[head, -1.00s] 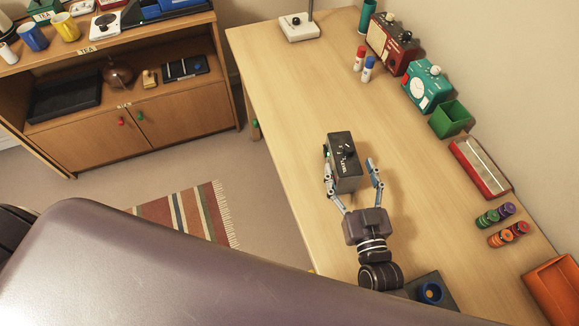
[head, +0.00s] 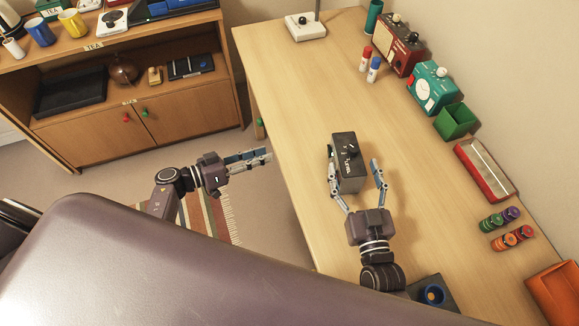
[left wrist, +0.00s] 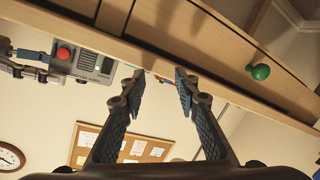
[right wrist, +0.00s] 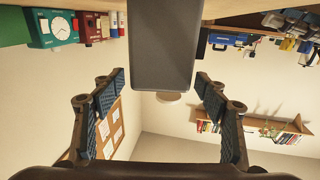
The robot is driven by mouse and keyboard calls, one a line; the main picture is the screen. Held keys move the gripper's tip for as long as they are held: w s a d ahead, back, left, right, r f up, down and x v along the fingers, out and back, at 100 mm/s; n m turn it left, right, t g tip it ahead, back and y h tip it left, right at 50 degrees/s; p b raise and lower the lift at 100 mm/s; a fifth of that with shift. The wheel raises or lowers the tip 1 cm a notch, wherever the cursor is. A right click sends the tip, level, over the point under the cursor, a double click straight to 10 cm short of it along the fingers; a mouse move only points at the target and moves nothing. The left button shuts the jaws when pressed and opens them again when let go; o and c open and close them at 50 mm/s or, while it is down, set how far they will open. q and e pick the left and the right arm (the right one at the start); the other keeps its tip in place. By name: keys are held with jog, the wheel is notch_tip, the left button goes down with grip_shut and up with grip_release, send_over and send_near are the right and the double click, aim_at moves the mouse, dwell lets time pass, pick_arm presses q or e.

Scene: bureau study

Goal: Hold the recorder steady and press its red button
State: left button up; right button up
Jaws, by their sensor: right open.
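The recorder (head: 347,170) is a dark grey box standing on the desk, with a black knob and a "LEVEL" label on top. Its side with a red button (left wrist: 64,53) shows in the left wrist view. My right gripper (head: 357,166) is open, its fingers on either side of the recorder with a gap visible on the right. In the right wrist view the recorder's plain dark face (right wrist: 162,50) lies ahead between the fingers. My left gripper (head: 269,156) is off the desk's left edge, pointing toward the recorder, fingers apart and empty (left wrist: 158,82).
The desk (head: 290,100) is clear left of and behind the recorder. A blue-ringed item (head: 432,294) is near my right arm.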

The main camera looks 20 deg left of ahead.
aim_at(347, 145)
pick_arm(q)
jog(key=s+d+r+m+g+h, duration=0.1)
jog(key=d+r+g, duration=0.1)
jog(key=d, duration=0.1)
jog(key=s+d+r+m+g+h, duration=0.1)
jog(key=s+d+r+g, duration=0.1)
jog(key=d+g, duration=0.1)
jog(key=s+d+r+m+g+h, duration=0.1)
jog(key=s+d+r+g+h, duration=0.1)
jog(key=d+r+g, duration=0.1)
jog(key=shift+d, duration=0.65)
jog(key=shift+s+d+r+g, duration=0.15)
jog(key=shift+s+d+g, duration=0.1)
jog(key=shift+g, duration=0.25)
pick_arm(e)
jog(key=shift+w, duration=0.1)
jog(key=shift+w+a, duration=0.15)
jog(key=shift+w, duration=0.1)
jog(key=x, duration=0.7)
jog(key=shift+a, duration=0.1)
